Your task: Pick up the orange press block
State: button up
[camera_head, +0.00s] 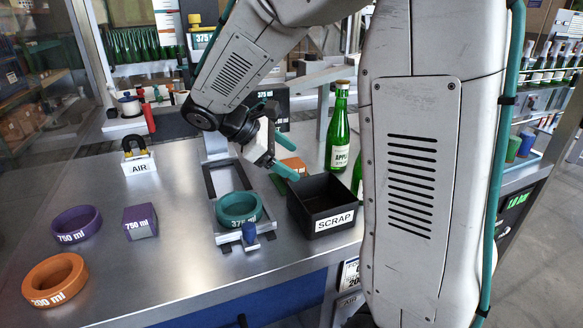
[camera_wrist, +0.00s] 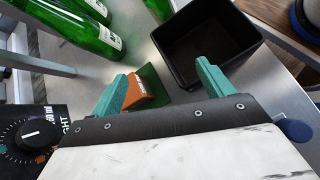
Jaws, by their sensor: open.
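The orange press block (camera_head: 294,166) sits on the steel bench behind the black scrap bin, partly hidden by my gripper in the head view. In the wrist view the orange block (camera_wrist: 145,92) shows beyond the jaws, close to the left finger, with a white mark on its side. My gripper (camera_head: 284,155) has teal fingers, spread apart and empty; it also shows in the wrist view (camera_wrist: 160,78). The fingers appear above and beside the block, and I cannot tell whether the left one touches it. A dark green patch (camera_wrist: 155,78) lies beside the block.
The black scrap bin (camera_head: 322,207) stands close to the right of my gripper. Green bottles (camera_head: 339,130) stand behind it. A teal 375 ml ring (camera_head: 239,208) sits in a fixture. Purple (camera_head: 77,225) and orange (camera_head: 56,280) rings and a purple block (camera_head: 140,222) lie left.

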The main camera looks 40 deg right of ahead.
aim_at(295, 166)
jog(key=w+f+n+h, duration=0.1)
jog(key=w, duration=0.2)
jog(key=w+d+f+n+h, duration=0.1)
jog(key=w+f+n, duration=0.1)
jog(key=w, duration=0.1)
jog(key=w+f+n+h, duration=0.1)
jog(key=w+f, duration=0.1)
jog(key=shift+w+d+f+n+h, duration=0.2)
jog(key=shift+w+n+h, duration=0.1)
jog(key=shift+w+h, duration=0.1)
jog(key=shift+w+d+f, duration=0.1)
jog(key=shift+d+f, duration=0.05)
jog(key=shift+f, duration=0.1)
jog(key=x, duration=0.7)
jog(key=shift+d+f, duration=0.1)
jog(key=shift+d, duration=0.05)
jog(key=c, duration=1.1)
